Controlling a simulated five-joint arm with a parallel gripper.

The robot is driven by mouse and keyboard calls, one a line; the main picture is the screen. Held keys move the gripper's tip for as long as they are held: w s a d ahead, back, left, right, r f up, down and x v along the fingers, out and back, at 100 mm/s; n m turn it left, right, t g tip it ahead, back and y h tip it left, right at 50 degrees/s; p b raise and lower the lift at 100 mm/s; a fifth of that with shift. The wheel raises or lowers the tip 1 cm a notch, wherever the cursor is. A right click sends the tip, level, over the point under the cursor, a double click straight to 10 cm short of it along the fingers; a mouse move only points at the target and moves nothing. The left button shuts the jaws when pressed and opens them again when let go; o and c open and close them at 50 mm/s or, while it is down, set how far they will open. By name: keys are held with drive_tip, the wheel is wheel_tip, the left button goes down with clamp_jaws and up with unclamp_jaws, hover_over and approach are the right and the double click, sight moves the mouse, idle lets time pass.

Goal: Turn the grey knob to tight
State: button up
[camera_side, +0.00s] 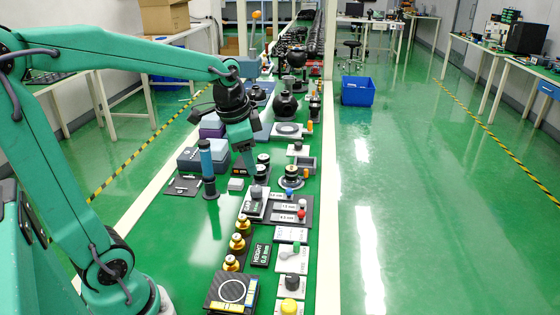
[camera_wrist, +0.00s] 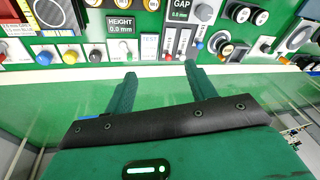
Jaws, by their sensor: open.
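A grey knob (camera_side: 257,192) stands on a small unit beside the GAP display. A darker grey round knob (camera_side: 292,281) sits on a white plate nearer the front; a dark knob (camera_wrist: 95,55) shows left of centre in the wrist view. I cannot read a "tight" mark on either, so which is meant is unclear. My gripper (camera_side: 250,170) points down in the side view, above the bench near the GAP unit. In the wrist view my gripper (camera_wrist: 160,74) has its two green fingers apart with nothing between them; no knob is between them.
Brass knobs (camera_side: 238,242) line the left side of the panels. Blue and red small knobs (camera_side: 289,191) stand right of the GAP unit. A green lever plate (camera_side: 296,250) lies nearer. The bench's left strip is bare.

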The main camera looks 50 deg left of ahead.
drive_tip(key=w+a+f+m+g, duration=0.1)
drive_tip(key=w+a+f+m, duration=0.2)
drive_tip(key=w+a+f, duration=0.25)
drive_tip(key=m+g, duration=0.2)
drive_tip(key=m, duration=0.1)
hover_over(256, 188)
drive_tip(key=shift+h, duration=0.3)
wheel_tip(256, 188, down, 7)
drive_tip(key=shift+r, duration=0.1)
drive_tip(key=shift+f, duration=3.95)
drive_tip(key=c, duration=1)
